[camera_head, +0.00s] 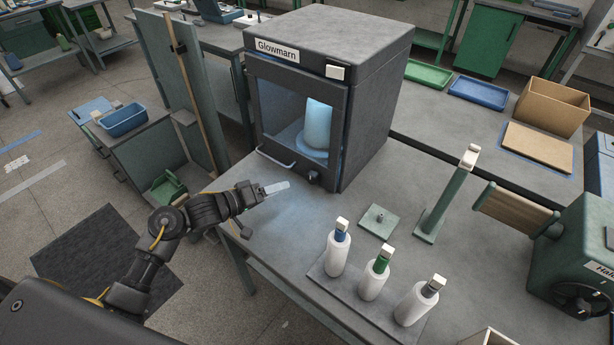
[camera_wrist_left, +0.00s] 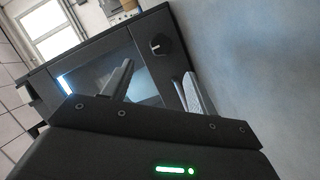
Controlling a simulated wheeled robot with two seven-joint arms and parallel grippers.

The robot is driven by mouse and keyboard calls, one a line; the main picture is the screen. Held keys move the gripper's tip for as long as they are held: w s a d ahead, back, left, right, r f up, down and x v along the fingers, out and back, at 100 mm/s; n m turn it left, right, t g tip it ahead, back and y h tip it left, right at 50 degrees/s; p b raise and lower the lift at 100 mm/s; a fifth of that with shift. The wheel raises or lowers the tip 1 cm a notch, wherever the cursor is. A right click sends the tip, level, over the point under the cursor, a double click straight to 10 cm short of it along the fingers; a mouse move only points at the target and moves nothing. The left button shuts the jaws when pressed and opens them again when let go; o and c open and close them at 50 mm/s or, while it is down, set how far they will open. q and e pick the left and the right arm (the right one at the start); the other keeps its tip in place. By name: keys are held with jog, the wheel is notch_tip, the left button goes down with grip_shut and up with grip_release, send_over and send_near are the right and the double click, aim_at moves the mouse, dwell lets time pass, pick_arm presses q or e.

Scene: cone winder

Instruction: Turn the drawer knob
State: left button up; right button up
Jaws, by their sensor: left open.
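The dark grey Glowmarn cabinet (camera_head: 365,95) stands on the bench with a lit front window and a cone glowing inside. Its small black knob (camera_head: 314,177) sits low on the front, right of the pale handle (camera_head: 276,160). My left gripper (camera_head: 276,187) is open and empty, in front of the cabinet and left of the knob, apart from it. In the left wrist view the knob (camera_wrist_left: 158,45) shows a light pointer mark and lies beyond the two open fingers (camera_wrist_left: 157,86). My right gripper is not in view.
Several white cones with coloured bands, such as the green-banded one (camera_head: 375,278), stand on a grey board nearer me. A small plate with a peg (camera_head: 378,221) and a green post (camera_head: 437,205) stand to the right. The bench in front of the cabinet is clear.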

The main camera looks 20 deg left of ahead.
aim_at(309, 179)
pick_arm(q)
jog(key=shift+x, duration=1.1)
jog(key=x, duration=0.7)
jog(key=shift+w+d+f, duration=0.15)
jog(key=shift+w+d, duration=0.2)
jog(key=shift+w, duration=0.1)
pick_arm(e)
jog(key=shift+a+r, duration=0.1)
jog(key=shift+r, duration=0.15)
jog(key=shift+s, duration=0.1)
pick_arm(q)
jog(key=shift+c, duration=0.9)
jog(key=c, duration=0.8)
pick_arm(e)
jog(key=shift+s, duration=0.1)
pick_arm(q)
jog(key=shift+p, duration=0.35)
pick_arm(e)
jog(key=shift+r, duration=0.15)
